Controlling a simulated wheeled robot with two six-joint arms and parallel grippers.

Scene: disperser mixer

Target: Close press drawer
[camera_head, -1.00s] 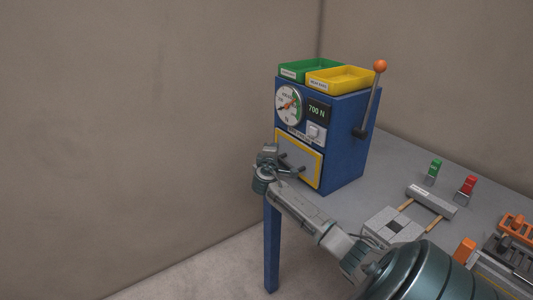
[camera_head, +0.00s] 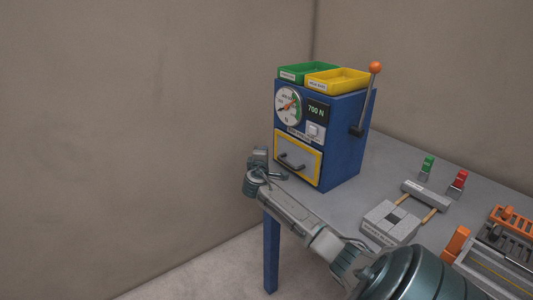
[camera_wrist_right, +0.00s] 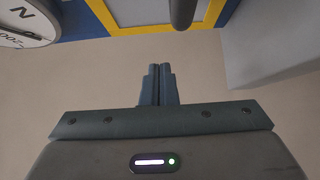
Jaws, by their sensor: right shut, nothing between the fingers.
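The blue press (camera_head: 345,135) stands on the table. Its drawer (camera_head: 305,153), a grey panel inside a yellow frame low on the press front, looks about flush with that front; I cannot tell whether a small gap remains. My left gripper is out of view.
Green (camera_head: 307,72) and yellow (camera_head: 338,80) trays sit on the press. An orange-knobbed lever (camera_head: 375,68) stands at its right side. A grey block fixture (camera_head: 392,221), clips and an orange rack (camera_head: 515,225) occupy the table at right. Open floor lies left.

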